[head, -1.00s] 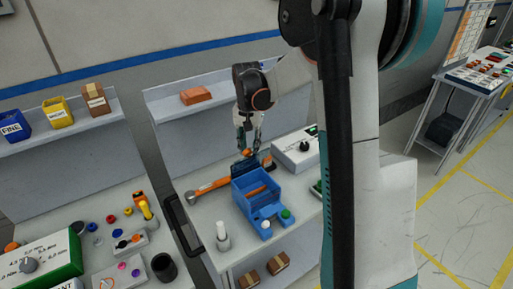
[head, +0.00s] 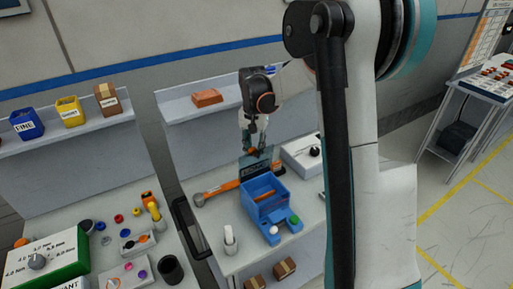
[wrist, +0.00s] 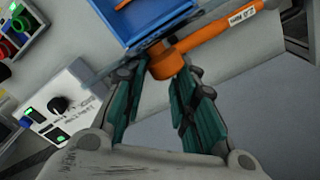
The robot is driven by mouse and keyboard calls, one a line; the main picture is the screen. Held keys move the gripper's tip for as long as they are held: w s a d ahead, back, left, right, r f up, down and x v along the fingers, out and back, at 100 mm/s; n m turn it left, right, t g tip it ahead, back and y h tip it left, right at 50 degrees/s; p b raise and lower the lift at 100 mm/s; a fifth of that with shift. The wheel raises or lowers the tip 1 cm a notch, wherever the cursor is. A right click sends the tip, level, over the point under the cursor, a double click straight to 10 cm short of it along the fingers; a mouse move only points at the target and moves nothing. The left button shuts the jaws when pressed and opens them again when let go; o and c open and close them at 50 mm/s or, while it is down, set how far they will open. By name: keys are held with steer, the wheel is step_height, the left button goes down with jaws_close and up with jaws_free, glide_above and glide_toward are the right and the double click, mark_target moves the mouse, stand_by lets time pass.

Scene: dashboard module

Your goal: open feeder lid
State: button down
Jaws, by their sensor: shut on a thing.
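The blue feeder box (head: 266,200) stands on the middle bench, open at the top, with something orange inside. Its dark, see-through lid (head: 256,163) stands up at the box's back edge. An orange knob (head: 251,151) is at the lid's upper part. My gripper (head: 253,149) is shut on this knob, behind and above the box. In the wrist view, the fingers of my gripper (wrist: 160,68) flank the round orange knob (wrist: 165,66), and the blue box (wrist: 152,18) is beyond it. The exact finger contact is partly hidden.
An orange wrench (head: 222,189) lies just behind the box; its labelled handle (wrist: 225,35) is close to my fingers. A white control box (head: 302,155) is right of the lid. A white bottle (head: 230,240) stands at the front left. A shelf with an orange-brown block (head: 207,97) is behind.

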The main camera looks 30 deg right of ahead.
steer(key=c, duration=1.7)
jaws_free()
steer(key=shift+w+a, duration=0.1)
steer(key=shift+a, duration=0.5)
steer(key=o, duration=0.4)
steer(key=shift+w+a+f, duration=0.1)
steer(key=shift+a, duration=0.1)
step_height(320, 180, up, 12)
steer(key=shift+d, duration=0.25)
